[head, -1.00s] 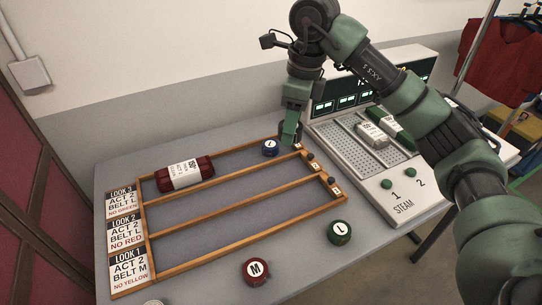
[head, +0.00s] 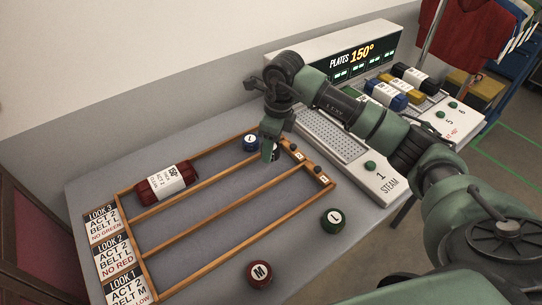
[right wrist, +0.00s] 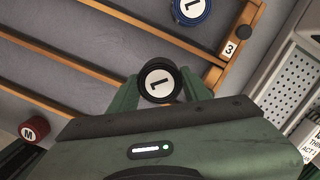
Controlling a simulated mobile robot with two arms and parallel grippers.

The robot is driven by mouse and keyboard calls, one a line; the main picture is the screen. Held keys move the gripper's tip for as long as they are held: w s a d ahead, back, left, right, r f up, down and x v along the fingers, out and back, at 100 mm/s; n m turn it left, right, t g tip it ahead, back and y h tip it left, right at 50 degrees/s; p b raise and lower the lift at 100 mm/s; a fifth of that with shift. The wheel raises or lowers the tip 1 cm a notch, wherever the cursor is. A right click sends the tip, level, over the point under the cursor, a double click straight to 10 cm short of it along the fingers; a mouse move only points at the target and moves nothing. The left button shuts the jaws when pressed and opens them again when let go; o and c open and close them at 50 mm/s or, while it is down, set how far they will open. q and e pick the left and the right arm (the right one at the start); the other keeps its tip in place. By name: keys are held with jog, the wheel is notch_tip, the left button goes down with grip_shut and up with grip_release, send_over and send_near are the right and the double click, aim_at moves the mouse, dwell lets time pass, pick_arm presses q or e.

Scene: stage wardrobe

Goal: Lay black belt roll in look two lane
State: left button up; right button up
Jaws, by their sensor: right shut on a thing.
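My right gripper (head: 269,150) is shut on the black belt roll (right wrist: 160,82), whose white top label faces the camera in the right wrist view. In the head view the fingers mostly hide the roll. The look two lane (head: 205,202) is the middle lane of the wooden rack, with its LOOK 2 card (head: 107,227) at the left end. The gripper and roll are over the right part of this lane, between its two rails in the right wrist view. I cannot tell whether the roll touches the lane floor. My left gripper is not in view.
The look three lane holds a red garment roll (head: 152,187) and a blue belt roll (head: 251,143). A green roll (head: 333,220) and a red roll (head: 260,274) marked M stand in front of the rack. A steam unit (head: 375,180) stands at right.

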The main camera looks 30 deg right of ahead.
aim_at(271, 168)
jog(key=shift+f, duration=0.6)
notch_tip(271, 168, down, 3)
jog(key=shift+f+p, duration=0.15)
jog(key=shift+p, duration=0.25)
jog(key=shift+f, duration=0.35)
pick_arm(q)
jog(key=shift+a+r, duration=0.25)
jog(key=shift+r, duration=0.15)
pick_arm(e)
jog(key=shift+f, duration=0.25)
jog(key=o, duration=1.5)
jog(key=shift+r, duration=0.1)
jog(key=shift+c, duration=0.2)
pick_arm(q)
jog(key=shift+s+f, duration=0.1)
pick_arm(e)
jog(key=shift+r, duration=0.1)
